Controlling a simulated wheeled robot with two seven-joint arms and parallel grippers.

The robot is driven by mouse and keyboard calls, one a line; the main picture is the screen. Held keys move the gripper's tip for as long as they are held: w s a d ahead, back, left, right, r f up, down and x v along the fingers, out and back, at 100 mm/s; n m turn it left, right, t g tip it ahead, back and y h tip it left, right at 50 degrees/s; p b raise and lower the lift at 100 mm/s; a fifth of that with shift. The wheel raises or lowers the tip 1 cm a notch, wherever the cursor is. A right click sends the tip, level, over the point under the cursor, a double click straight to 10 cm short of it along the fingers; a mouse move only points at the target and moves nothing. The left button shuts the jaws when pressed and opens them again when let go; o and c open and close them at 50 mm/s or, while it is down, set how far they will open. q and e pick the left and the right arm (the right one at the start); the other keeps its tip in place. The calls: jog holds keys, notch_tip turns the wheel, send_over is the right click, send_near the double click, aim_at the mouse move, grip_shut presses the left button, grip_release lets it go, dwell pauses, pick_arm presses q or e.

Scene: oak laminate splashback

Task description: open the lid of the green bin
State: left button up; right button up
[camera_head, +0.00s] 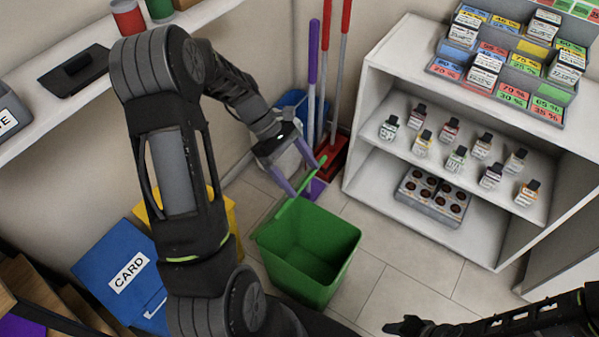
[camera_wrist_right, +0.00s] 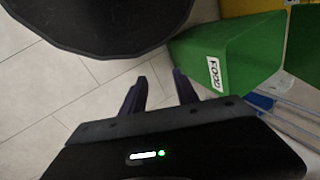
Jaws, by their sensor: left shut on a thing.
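The green bin (camera_head: 312,262) stands on the floor and its inside shows dark and empty. Its lid (camera_head: 302,186) is raised, standing about upright and seen nearly edge-on at the bin's far-left side. My left gripper (camera_head: 306,180) is at the raised lid, its fingers shut on it; the exact contact is hard to make out. My right gripper (camera_wrist_right: 160,90) is open and empty, its two fingers apart above the floor. The green bin also shows in the right wrist view (camera_wrist_right: 225,50), with a FOOD label on its side.
A blue CARD bin (camera_head: 122,262) and a yellow bin (camera_head: 222,225) stand left of the green bin. Brooms with a red head (camera_head: 333,150) lean at the wall behind. A white shelf unit (camera_head: 377,75) with small bottles stands right. The floor (camera_head: 400,290) before it is clear.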

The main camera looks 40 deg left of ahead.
jog(key=shift+c, duration=0.5)
jog(key=shift+a, duration=0.1)
jog(key=shift+c, duration=0.7)
jog(key=shift+w+a+r, duration=0.2)
jog(key=shift+r, duration=0.05)
jog(key=shift+c, duration=0.8)
jog(key=w+a+r, duration=0.1)
jog(key=w+a, duration=0.1)
jog(key=w, duration=0.1)
jog(key=w+a+r+n+t, duration=0.1)
jog(key=w+a+r, duration=0.1)
jog(key=w, duration=0.1)
jog(key=w+a+r+t, duration=0.1)
jog(key=w+a+r, duration=0.1)
jog(key=w, duration=0.1)
jog(key=shift+w+a+r+n+y, duration=0.1)
jog(key=shift+w+n+y, duration=0.15)
jog(key=shift+n+y, duration=0.05)
grip_shut()
jog(key=w+a+r+m+y, duration=0.1)
jog(key=w+a+r+m, duration=0.3)
jog(key=w+a+r, duration=0.3)
jog(key=s+a+r+m+g+y, duration=0.1)
jog(key=a+r+m+g+y, duration=0.1)
jog(key=a+r+m, duration=0.8)
jog(key=shift+s+r+m+g, duration=0.4)
jog(key=shift+r+m+g, duration=0.1)
jog(key=shift+r+m, duration=1.2)
jog(key=shift+f, duration=0.15)
